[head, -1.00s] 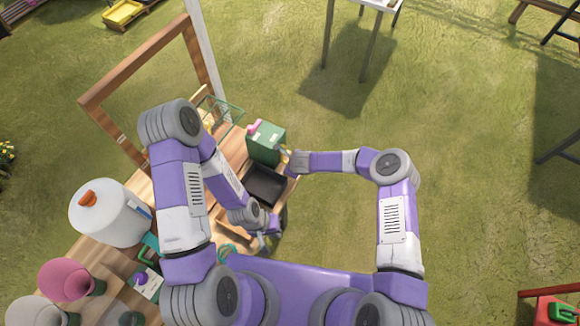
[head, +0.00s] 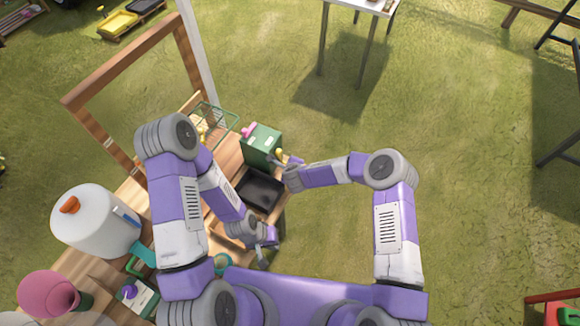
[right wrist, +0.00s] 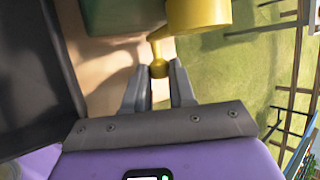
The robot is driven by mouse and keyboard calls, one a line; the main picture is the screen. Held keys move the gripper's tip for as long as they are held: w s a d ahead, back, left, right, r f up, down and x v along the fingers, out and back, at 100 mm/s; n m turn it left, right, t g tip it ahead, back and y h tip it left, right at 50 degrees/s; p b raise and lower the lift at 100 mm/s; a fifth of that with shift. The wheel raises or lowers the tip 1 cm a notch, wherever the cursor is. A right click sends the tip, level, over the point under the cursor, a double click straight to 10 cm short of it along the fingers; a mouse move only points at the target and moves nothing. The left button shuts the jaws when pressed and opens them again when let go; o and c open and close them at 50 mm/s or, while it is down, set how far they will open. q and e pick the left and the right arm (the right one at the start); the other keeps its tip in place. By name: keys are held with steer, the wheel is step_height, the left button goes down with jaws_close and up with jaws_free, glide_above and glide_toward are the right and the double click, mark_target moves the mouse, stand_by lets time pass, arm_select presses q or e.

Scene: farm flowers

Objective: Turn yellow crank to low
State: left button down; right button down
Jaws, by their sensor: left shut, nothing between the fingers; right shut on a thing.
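A green box (head: 262,144) stands at the far right end of the wooden bench in the head view, with a pink part on top. Its yellow crank (head: 279,153) is on the right side. In the right wrist view the crank shows as a thick yellow cylinder (right wrist: 200,14) with a thin arm ending in a small round knob (right wrist: 158,68). My right gripper (right wrist: 160,82) is shut on this knob at its fingertips. The crank's setting marks are not visible. My left gripper (head: 263,262) is shut and empty, low over the bench's near edge.
A black tray (head: 260,190) lies just in front of the green box. A wire basket (head: 215,118) and wooden frame (head: 125,65) stand behind. A white canister (head: 95,220) and pink pot (head: 48,293) are at left.

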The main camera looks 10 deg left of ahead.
steer(key=c, duration=1.2)
jaws_free()
steer(key=shift+w, duration=0.1)
steer(key=shift+r, duration=0.1)
steer(key=shift+v, duration=3.8)
steer(key=shift+d, duration=0.1)
